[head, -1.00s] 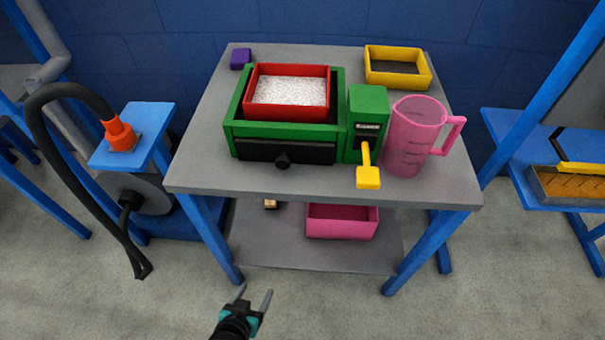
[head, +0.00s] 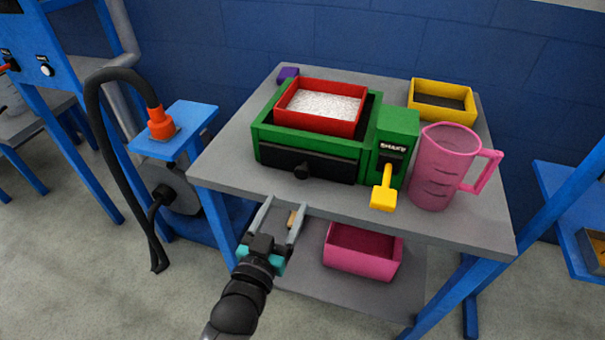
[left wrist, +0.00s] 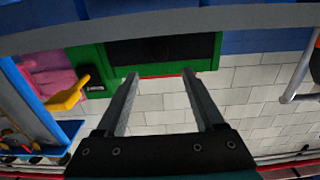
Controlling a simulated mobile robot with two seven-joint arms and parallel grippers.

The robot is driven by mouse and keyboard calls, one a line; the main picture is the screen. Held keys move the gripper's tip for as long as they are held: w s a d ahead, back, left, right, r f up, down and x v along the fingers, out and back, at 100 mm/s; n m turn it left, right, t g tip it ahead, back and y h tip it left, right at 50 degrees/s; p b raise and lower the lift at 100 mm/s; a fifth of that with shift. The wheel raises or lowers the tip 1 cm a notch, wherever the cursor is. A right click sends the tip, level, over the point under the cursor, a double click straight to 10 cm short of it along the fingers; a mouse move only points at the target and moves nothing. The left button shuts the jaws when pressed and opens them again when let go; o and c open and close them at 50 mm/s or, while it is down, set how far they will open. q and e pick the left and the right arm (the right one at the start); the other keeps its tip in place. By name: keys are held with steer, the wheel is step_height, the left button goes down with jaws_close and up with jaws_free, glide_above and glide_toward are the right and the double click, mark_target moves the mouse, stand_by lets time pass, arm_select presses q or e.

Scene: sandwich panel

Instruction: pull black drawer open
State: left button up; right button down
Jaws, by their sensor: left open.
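The black drawer (head: 308,164) sits shut in the front of the green machine (head: 400,124) on the grey table. My left gripper (head: 285,204) is open and empty, below and a little left of the knob, near the table's front edge and apart from the drawer. In the left wrist view, which looks upside down, the open left gripper (left wrist: 160,74) points toward the black drawer (left wrist: 165,50); I cannot make out the knob there. My right gripper is not in view.
A red tray (head: 317,122) of white grains sits on the machine. A yellow lever (head: 384,194) and a pink jug (head: 437,174) stand to the right. The table's front edge (head: 350,208) lies close to my gripper. A pink bin (head: 362,250) is on the lower shelf.

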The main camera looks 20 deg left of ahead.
mark_target(301, 174)
arm_select(q)
steer(key=w+b, duration=0.2)
steer(key=w, duration=0.7)
steer(key=shift+w+d+f, duration=0.1)
steer(key=shift+w+d, duration=0.05)
steer(key=shift+w, duration=0.1)
steer(key=shift+w+b, duration=0.35)
steer(key=shift+w, duration=0.45)
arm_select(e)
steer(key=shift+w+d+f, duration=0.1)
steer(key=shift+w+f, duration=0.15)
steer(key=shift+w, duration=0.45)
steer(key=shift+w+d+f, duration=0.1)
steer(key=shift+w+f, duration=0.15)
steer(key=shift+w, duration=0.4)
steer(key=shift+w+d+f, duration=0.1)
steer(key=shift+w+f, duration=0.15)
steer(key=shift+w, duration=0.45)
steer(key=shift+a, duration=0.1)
arm_select(q)
jaws_close()
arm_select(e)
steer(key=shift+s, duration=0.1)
